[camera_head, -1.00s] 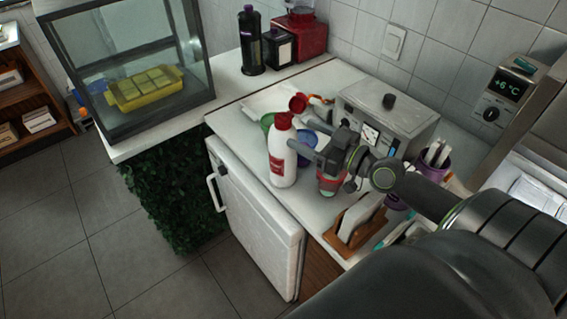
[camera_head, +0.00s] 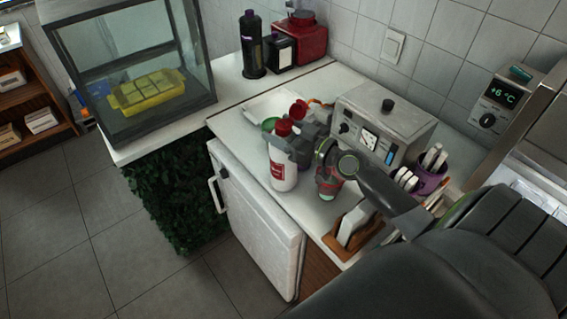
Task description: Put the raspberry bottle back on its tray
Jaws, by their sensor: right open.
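The raspberry bottle (camera_head: 283,172), white with a red cap and red label, stands upright on the white counter. A pale tray (camera_head: 262,106) lies behind it, towards the wall. A green item (camera_head: 269,124) and another red-topped item (camera_head: 298,109) show beside the tray, partly hidden. My right gripper (camera_head: 301,148) is open, close beside the bottle's right side and upper part; I cannot tell whether it touches. The bottle and arm hide part of the fingers. My left gripper is not in view.
A cup with red contents (camera_head: 328,186) stands under my right wrist. A grey appliance (camera_head: 384,128) is behind it. A wooden holder (camera_head: 350,238) and a purple container (camera_head: 431,180) stand to the right. The counter's front edge is close to the bottle.

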